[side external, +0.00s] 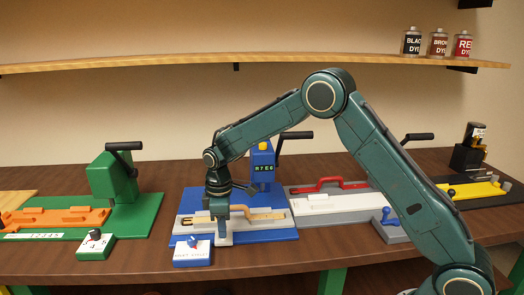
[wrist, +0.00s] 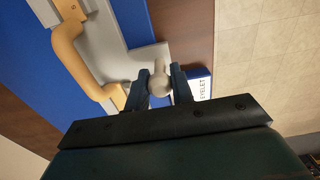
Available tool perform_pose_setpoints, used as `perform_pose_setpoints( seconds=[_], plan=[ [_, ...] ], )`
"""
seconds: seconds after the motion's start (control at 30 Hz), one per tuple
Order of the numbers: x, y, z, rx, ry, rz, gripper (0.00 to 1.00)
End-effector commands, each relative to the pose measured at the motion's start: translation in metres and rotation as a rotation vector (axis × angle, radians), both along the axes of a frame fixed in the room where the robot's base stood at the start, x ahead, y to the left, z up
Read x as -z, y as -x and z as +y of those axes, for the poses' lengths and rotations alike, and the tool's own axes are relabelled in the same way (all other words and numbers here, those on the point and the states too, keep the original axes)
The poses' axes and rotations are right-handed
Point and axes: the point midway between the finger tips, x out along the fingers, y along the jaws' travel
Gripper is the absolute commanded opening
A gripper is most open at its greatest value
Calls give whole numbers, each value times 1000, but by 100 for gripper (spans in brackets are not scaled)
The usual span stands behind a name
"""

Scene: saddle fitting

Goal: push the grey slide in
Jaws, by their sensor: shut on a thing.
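In the wrist view my gripper (wrist: 160,88) is shut on a rounded grey knob (wrist: 158,74), one dark finger on each side. The tan piece (wrist: 73,48) and the grey slide (wrist: 149,56) lie beyond the fingers. How far the slide sits in is hidden by my gripper.
A small box (side external: 191,252) with a blue knob and a label stands close in front of the gripper. A blue post with a display (side external: 263,170) and black lever stands behind. Green (side external: 110,180) and grey (side external: 325,203) stations flank it. A shelf (side external: 200,64) runs above.

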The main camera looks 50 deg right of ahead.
Motion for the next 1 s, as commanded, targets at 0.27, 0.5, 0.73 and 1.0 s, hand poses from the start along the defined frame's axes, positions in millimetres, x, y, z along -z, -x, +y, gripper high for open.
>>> perform_pose_setpoints(
  seconds=[0.27, 0.5, 0.73, 1.0],
  plan=[
    [-1, 0, 0, -1, 0, 0, 11],
    [-1, -5, -5, 0, 0, -1, 11],
    [-1, -11, -11, 1, 0, -1, 11],
    [-1, -13, -12, 0, 0, -1, 11]
  ],
)
